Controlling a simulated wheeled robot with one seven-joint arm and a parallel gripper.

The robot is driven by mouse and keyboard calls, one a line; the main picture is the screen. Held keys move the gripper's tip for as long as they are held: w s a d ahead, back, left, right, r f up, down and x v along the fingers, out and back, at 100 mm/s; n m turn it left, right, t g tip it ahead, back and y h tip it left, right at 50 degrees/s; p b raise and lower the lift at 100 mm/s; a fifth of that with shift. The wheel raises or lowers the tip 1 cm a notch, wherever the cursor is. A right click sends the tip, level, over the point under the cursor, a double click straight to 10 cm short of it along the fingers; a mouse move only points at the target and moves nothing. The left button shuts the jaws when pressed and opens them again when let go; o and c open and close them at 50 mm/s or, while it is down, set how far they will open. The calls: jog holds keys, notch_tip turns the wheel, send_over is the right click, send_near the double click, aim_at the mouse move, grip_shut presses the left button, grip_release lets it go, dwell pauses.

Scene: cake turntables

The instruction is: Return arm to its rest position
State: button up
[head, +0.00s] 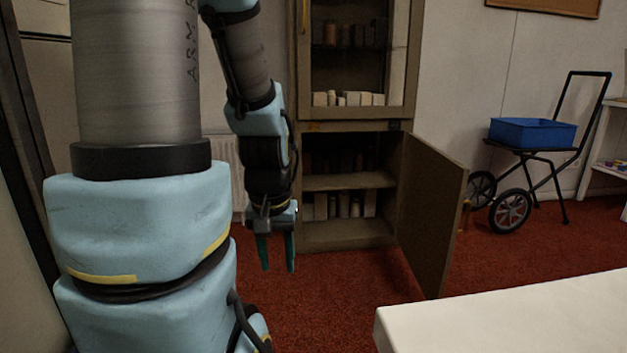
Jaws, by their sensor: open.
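My gripper (277,254) hangs from the arm, left of the picture's middle, with its two dark green fingers pointing down. The fingers are apart and nothing shows between them. The gripper is in front of the lower left side of a tall cabinet (347,126) and above the red carpet. My arm's thick blue and grey links fill the left of the view.
The cabinet's lower door (433,215) stands open to the right; items stand on its shelves. A white table corner (520,318) is at lower right. A cart with a blue bin (532,133) stands by the wall. Red carpet (340,290) is clear between.

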notch_tip(320, 180, up, 36)
jog(key=p, duration=3.4)
jog(key=shift+r, duration=0.15)
jog(key=shift+w, duration=0.1)
